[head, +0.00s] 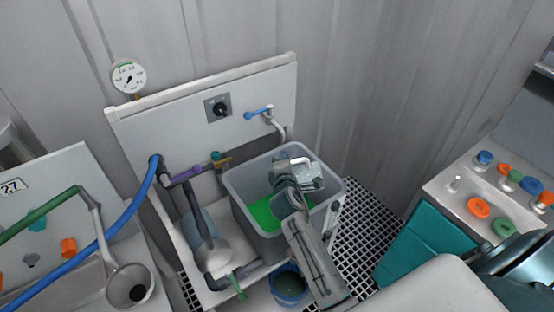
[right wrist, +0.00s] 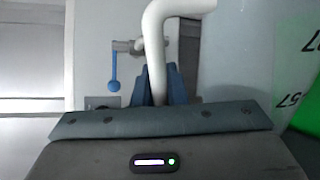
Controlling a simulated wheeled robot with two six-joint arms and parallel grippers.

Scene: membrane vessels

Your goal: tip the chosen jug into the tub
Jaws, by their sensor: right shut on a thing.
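My right gripper (head: 287,178) is over the grey tub (head: 240,190) on the floor unit. It is shut on the white handle (right wrist: 158,50) of a pale jug (head: 310,178). In the right wrist view the handle stands between the blue fingers, and the jug's pale body (right wrist: 230,60) is to the right, with a green area marked 57 (right wrist: 295,90) on it. The jug is above the tub's opening; its mouth and contents are hidden, and I cannot tell its tilt. Bright green (head: 262,213) shows inside the tub. My left gripper is not in view.
A tap with a blue lever (head: 257,114) is on the white panel behind the tub. A blue bucket (head: 289,286) stands in front. A blue hose (head: 125,220) and pipes are at left. A bench with coloured knobs (head: 478,207) is at right, beyond a floor grating (head: 365,235).

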